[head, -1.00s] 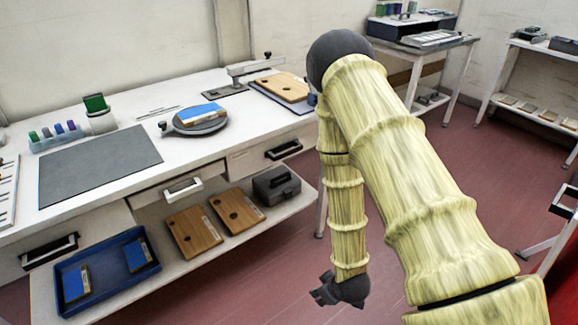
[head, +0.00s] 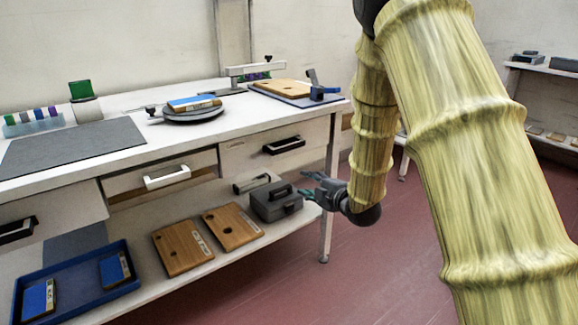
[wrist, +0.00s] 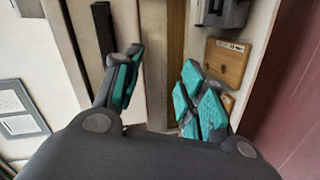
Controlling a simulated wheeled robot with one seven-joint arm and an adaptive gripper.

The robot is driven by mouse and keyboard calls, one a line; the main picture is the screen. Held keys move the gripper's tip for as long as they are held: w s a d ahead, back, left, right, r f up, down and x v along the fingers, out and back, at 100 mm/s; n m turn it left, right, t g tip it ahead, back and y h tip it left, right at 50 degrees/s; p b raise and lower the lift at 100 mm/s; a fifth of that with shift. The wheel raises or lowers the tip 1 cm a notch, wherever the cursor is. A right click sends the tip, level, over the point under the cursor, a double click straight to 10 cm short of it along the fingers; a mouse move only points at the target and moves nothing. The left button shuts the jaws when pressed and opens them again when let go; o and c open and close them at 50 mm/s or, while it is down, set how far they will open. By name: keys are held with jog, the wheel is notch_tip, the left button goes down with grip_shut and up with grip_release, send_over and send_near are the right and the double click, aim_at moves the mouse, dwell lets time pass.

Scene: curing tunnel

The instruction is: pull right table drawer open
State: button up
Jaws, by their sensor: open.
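The right table drawer (head: 245,152) has a pale front and a black bar handle (head: 284,146), under the right end of the white table. Its front looks about flush with the table. My gripper (head: 314,186) is open and empty, lower and to the right of the handle, level with the grey box on the shelf. In the wrist view my gripper (wrist: 160,80) shows two teal-padded fingers spread apart. A dark bar (wrist: 103,35), probably the handle, lies beyond the left finger, not between the fingers. I see no contact.
The lower shelf holds a grey box (head: 277,201), two wooden boards (head: 182,247) and a blue tray (head: 77,283). The middle drawer has a white handle (head: 167,177). A table leg (head: 327,238) stands close to my gripper. The floor (head: 290,285) in front is clear.

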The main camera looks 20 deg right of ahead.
aim_at(290, 148)
notch_tip(290, 148, up, 7)
jog(key=w+n+t+y+b, duration=0.2)
jog(key=w+n+b, duration=0.1)
jog(key=n+b, duration=0.15)
jog(key=b+x, duration=0.1)
jog(key=x, duration=0.4)
jog(key=b+x, duration=0.1)
jog(key=x, duration=0.2)
jog(key=shift+w+d+f+b, duration=0.15)
jog(key=shift+w+f+b, duration=0.1)
jog(key=shift+w+b, duration=0.15)
jog(key=shift+x, duration=0.8)
jog(key=shift+r, duration=0.15)
grip_shut()
